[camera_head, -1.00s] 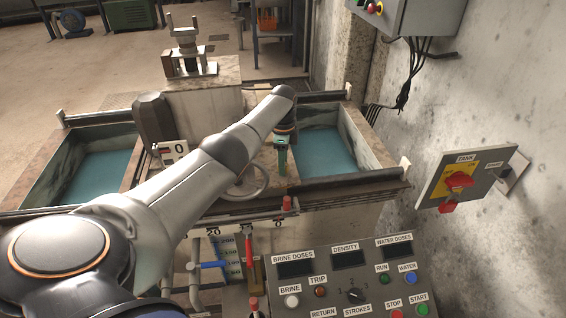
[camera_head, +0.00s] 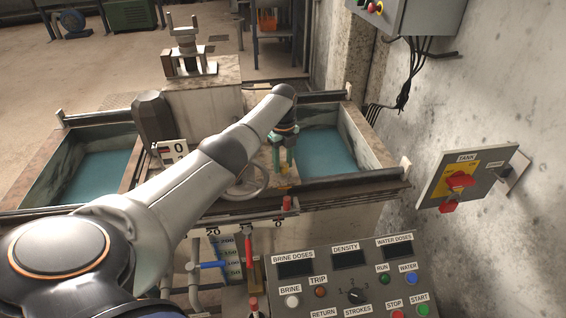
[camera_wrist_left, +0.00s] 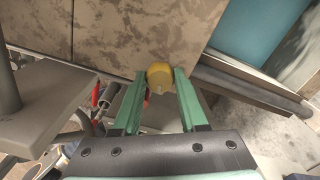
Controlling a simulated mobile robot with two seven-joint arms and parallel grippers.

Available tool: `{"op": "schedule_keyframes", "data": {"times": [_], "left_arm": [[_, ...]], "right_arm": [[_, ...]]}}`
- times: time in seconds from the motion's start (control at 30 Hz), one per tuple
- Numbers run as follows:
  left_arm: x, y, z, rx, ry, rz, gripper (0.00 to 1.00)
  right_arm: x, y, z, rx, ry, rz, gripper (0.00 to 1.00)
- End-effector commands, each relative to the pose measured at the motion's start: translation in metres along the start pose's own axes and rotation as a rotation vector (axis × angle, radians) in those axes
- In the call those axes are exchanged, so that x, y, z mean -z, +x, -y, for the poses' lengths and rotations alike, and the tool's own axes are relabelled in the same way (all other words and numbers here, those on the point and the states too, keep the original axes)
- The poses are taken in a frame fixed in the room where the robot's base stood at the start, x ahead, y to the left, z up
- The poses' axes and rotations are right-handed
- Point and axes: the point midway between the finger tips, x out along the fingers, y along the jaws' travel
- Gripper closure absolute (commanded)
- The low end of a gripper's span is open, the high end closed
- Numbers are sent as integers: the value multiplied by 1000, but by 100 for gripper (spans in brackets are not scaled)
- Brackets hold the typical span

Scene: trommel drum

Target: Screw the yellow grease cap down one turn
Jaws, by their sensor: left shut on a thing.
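The yellow grease cap (camera_wrist_left: 159,73) shows at the middle of the left wrist view, between the two green fingertips of my left gripper (camera_wrist_left: 161,79). The fingers meet the cap from both sides, and the gripper is shut on it. In the head view my left gripper (camera_head: 283,167) points down at the machine's front, beside the handwheel (camera_head: 249,184). Only a small bit of yellow shows between its fingers there. The cap's lower end and thread are hidden. My right gripper is in neither view.
A blue-green basin (camera_head: 326,150) lies right of the gripper, and another basin (camera_head: 104,169) lies at the left. A slanted control panel (camera_head: 344,297) stands in front. A tank switch box (camera_head: 466,181) is on the right wall.

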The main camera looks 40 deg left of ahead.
Motion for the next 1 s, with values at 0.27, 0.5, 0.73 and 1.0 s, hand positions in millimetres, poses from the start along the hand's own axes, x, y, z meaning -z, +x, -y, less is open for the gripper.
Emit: {"op": "schedule_keyframes", "data": {"times": [0.27,0.5,0.73,1.0], "left_arm": [[1,-2,2,5,66,-2,100],[1,-2,2,4,74,-3,100],[1,-2,2,4,73,-2,54],[0,-1,1,2,72,-1,28]], "right_arm": [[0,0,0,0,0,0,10],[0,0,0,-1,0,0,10],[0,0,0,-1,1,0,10],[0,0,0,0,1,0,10]]}}
